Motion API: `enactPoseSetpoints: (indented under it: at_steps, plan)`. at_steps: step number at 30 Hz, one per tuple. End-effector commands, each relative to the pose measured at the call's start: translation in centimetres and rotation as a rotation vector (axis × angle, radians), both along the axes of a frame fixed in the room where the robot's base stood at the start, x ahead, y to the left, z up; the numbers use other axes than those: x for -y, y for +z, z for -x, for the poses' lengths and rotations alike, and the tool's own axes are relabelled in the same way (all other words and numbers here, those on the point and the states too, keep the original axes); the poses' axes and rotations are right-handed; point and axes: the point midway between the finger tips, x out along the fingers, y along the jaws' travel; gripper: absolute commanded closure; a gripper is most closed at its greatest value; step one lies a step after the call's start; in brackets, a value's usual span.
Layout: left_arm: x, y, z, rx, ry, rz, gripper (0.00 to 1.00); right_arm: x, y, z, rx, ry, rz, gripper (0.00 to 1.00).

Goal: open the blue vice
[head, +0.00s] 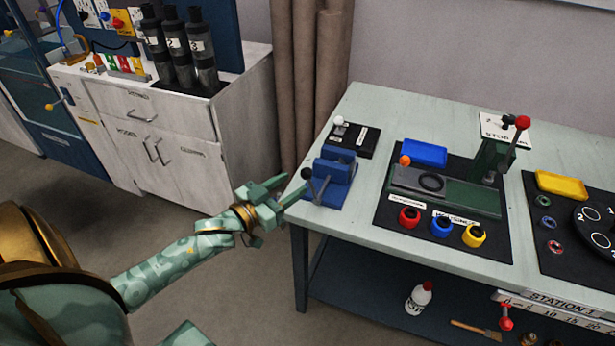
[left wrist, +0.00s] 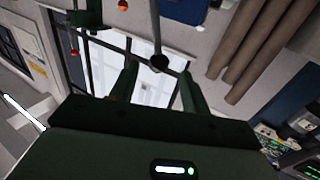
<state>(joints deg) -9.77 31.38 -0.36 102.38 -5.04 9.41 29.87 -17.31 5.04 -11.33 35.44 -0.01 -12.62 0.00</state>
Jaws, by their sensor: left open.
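The blue vice (head: 334,180) stands at the left front corner of the pale green table. Its dark handle bar with a round ball knob (head: 307,173) sits on the vice's left side. My left gripper (head: 295,184) is open just left of the vice, with its fingers pointing at the handle. In the left wrist view, the dark ball knob (left wrist: 157,63) shows between the two fingertips; I cannot tell whether they touch it. Part of the blue vice (left wrist: 185,10) shows at the top there. My right gripper is not in view.
A black box with a white knob (head: 354,139) stands behind the vice. To its right, a black mat (head: 390,217) holds a green press (head: 465,195), a blue tray (head: 424,153) and several coloured rings. Free floor lies left of the table.

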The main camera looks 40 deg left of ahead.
Motion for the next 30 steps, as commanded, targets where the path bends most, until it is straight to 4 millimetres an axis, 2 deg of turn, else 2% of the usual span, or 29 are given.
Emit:
enactPoseSetpoints:
  at_steps: [3, 9, 20, 21, 25, 26, 30]
  plan:
    - [0.5, -0.3, -2.7, 0.0, 0.0, -0.001, 0.53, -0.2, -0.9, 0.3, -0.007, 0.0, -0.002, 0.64]
    - [1.0, -0.1, -5.3, 0.0, 0.0, -0.001, 0.53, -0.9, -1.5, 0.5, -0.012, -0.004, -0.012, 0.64]
    - [1.2, 0.0, -6.0, -0.002, 0.0, -0.001, 0.53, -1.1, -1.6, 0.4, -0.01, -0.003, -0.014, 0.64]
    - [1.2, 0.0, -5.9, -0.002, 0.0, -0.001, 0.59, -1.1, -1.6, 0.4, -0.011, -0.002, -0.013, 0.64]
    - [1.2, 0.0, -5.9, -0.001, 0.0, -0.001, 0.95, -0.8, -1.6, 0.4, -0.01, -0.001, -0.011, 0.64]
    - [1.2, 0.0, -5.9, -0.001, 0.0, -0.001, 1.0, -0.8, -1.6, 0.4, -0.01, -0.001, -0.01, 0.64]
    - [1.1, -0.1, -5.9, 0.001, 0.0, 0.012, 1.0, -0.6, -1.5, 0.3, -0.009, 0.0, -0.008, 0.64]
